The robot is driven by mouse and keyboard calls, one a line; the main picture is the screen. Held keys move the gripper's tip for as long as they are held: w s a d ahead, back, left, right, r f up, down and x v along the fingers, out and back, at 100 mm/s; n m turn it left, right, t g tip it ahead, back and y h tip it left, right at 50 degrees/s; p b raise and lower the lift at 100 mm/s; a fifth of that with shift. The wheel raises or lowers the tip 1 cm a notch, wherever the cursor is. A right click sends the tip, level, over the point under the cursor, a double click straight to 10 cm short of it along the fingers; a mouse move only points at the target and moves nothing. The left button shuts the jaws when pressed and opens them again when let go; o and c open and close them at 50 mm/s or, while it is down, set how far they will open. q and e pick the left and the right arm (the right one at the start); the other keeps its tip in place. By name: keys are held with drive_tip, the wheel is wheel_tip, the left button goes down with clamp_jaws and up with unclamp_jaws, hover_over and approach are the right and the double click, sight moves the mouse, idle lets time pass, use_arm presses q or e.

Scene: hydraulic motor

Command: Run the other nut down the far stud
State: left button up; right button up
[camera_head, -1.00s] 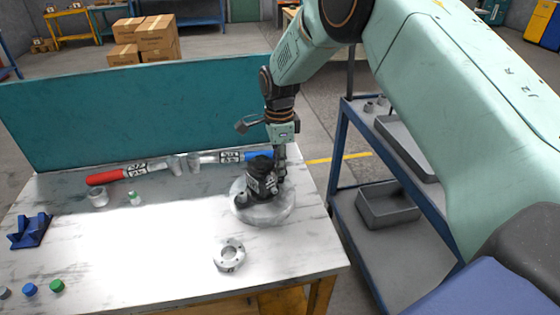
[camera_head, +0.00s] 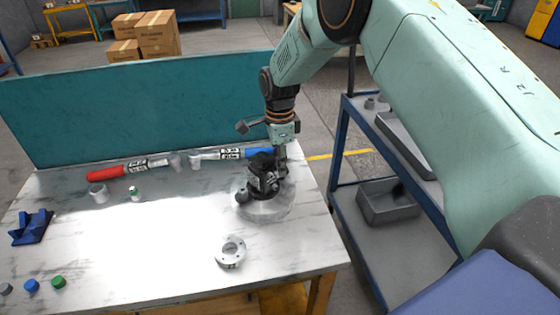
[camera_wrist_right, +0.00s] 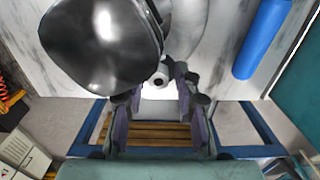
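The dark hydraulic motor (camera_head: 264,177) stands on a pale round base (camera_head: 268,208) at the right end of the white table. My right gripper (camera_head: 281,166) points down at the motor's right side. In the right wrist view its two dark fingers (camera_wrist_right: 163,88) stand on either side of a small grey round piece with a dark hole (camera_wrist_right: 159,79), which looks like a nut on a stud. Whether the fingertips press on it I cannot tell. The motor's glossy dark body (camera_wrist_right: 100,35) fills the upper left there. My left gripper is out of view.
A loose flanged ring (camera_head: 230,251) lies in front of the motor. A blue stand (camera_head: 32,228) and small coloured caps (camera_head: 31,286) are at left. The middle of the table is clear.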

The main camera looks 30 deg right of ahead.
drive_tip(key=shift+s+d+r, duration=0.1)
drive_tip(key=shift+s+r, duration=0.05)
drive_tip(key=shift+r, duration=0.1)
drive_tip(key=shift+d+r+p, duration=0.1)
drive_tip(key=shift+r+p, duration=0.3)
drive_tip(key=shift+p, duration=0.45)
drive_tip(key=shift+s+n, duration=0.1)
drive_tip(key=shift+n, duration=0.4)
drive_tip(key=n+p, duration=0.2)
drive_tip(key=n, duration=0.2)
drive_tip(key=shift+n, duration=0.3)
drive_tip(key=n, duration=0.3)
drive_tip(key=shift+p, duration=0.3)
drive_tip(key=shift+n, duration=0.9)
drive_tip(key=shift+n, duration=0.4)
